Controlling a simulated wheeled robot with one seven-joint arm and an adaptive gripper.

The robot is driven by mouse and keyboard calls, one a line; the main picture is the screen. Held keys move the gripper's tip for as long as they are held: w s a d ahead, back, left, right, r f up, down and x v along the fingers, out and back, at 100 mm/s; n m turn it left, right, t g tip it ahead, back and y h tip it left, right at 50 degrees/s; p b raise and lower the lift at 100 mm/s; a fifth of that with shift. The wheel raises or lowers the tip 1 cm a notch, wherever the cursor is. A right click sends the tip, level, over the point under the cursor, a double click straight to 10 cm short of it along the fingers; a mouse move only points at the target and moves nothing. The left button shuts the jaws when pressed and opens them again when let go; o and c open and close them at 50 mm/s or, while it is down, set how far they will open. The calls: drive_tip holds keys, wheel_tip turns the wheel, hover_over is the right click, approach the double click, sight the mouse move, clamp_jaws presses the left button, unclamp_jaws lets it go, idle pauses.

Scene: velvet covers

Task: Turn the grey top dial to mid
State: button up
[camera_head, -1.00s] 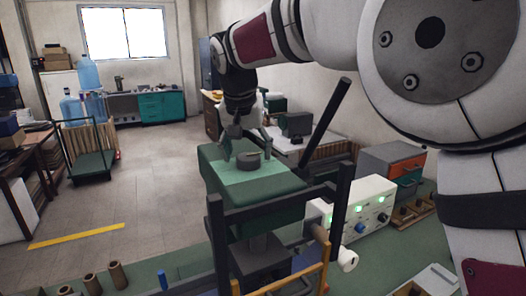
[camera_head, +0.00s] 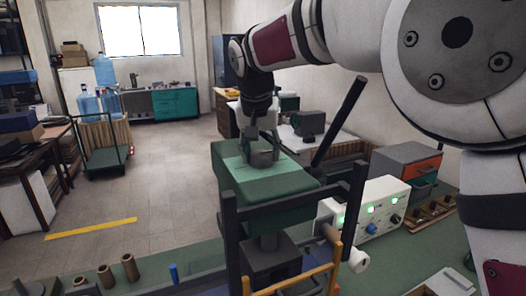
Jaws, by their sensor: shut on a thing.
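The grey top dial (camera_head: 262,159) sits on the flat top of a green machine housing (camera_head: 234,171) in the middle of the head view. My gripper (camera_head: 263,149) reaches down to it from above, with one finger on each side. It is shut on the dial. The fingers partly cover the dial, and I cannot read any mark or pointer on it.
A dark frame with a slanted black lever (camera_head: 338,122) stands close in front and right of the housing. A white control box (camera_head: 378,207) with green lights and knobs is at the right. Several brown cylinders (camera_head: 130,267) stand at the front left of the green bench.

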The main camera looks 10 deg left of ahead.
drive_tip(key=n+b, duration=0.1)
drive_tip(key=n, duration=0.1)
drive_tip(key=n+y+b, duration=0.1)
drive_tip(key=n, duration=0.1)
drive_tip(key=shift+w+d+f+g+y, duration=0.1)
drive_tip(key=shift+w+d+g+y, duration=0.1)
drive_tip(key=shift+g+y, duration=0.1)
drive_tip(key=n+g+y+b, duration=0.1)
drive_tip(key=n+b, duration=0.2)
drive_tip(key=n, duration=0.1)
drive_tip(key=shift+n, duration=0.4)
drive_tip(key=n+b, duration=0.1)
drive_tip(key=n, duration=0.1)
drive_tip(key=n+g+y+b, duration=0.1)
drive_tip(key=n, duration=0.1)
drive_tip(key=shift+w+d+n+g, duration=0.1)
drive_tip(key=shift+w+n+g, duration=0.05)
drive_tip(key=shift+n+g, duration=0.15)
drive_tip(key=shift+n+g+y+b, duration=0.3)
drive_tip(key=shift+n+g+b, duration=0.3)
drive_tip(key=shift+n, duration=1.3)
drive_tip(key=o, duration=1.2)
drive_tip(key=shift+c, duration=0.2)
